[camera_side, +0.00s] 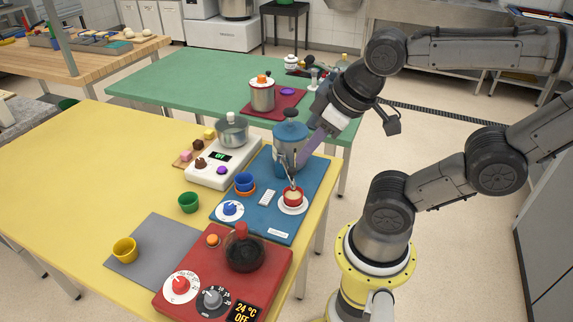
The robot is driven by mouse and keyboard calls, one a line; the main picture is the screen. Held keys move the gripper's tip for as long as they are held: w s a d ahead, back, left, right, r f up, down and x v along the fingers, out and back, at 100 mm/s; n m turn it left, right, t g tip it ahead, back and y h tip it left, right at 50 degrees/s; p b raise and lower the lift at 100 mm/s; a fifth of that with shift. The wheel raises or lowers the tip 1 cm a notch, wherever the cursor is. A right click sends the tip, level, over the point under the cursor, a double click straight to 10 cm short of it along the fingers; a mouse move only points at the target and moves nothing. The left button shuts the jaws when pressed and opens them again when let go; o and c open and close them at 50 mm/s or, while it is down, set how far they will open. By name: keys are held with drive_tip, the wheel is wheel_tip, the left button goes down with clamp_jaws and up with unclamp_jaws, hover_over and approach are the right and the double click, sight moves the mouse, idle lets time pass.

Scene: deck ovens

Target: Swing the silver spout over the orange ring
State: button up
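A blue machine (291,137) with a dark blue top stands at the back of the blue mat (272,226). The slim silver spout (291,176) shows at its front and points down above a red cup (292,198) on a white saucer. The orange ring (247,192) is to the left, under a blue cup (244,181) that hides most of it. My gripper (306,152) reaches down from the right, close beside the machine and the upper spout. Its fingertips are small and partly lost against the machine, so I cannot tell whether they are open or touch the spout.
A blue-and-white dial (230,209) and a white switch panel (266,197) lie on the mat. A white scale (207,174) with a pot (231,130) stands behind left. A red hot plate (190,282) with a dark flask is in front. Yellow table is clear far left.

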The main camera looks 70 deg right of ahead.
drive_tip(key=o, duration=0.5)
drive_tip(key=shift+s+m, duration=0.1)
drive_tip(key=shift+m, duration=0.5)
drive_tip(key=shift+c, duration=0.2)
drive_tip(key=shift+o, duration=1.3)
drive_tip(key=shift+r+m, duration=0.25)
drive_tip(key=shift+m, duration=0.55)
drive_tip(key=shift+o, duration=0.4)
drive_tip(key=m, duration=0.1)
drive_tip(key=r+m, duration=0.1)
drive_tip(key=m, duration=0.1)
drive_tip(key=w+m+g, duration=0.1)
drive_tip(key=shift+w+d+r+m, duration=0.1)
drive_tip(key=shift+d+r+m, duration=0.05)
drive_tip(key=shift+d+m, duration=0.2)
drive_tip(key=m+g, duration=0.5)
drive_tip(key=m, duration=0.7)
hover_over(292, 169)
wheel_tip(292, 169, down, 2)
wheel_tip(292, 169, down, 14)
drive_tip(key=shift+a+r, duration=0.1)
clamp_jaws()
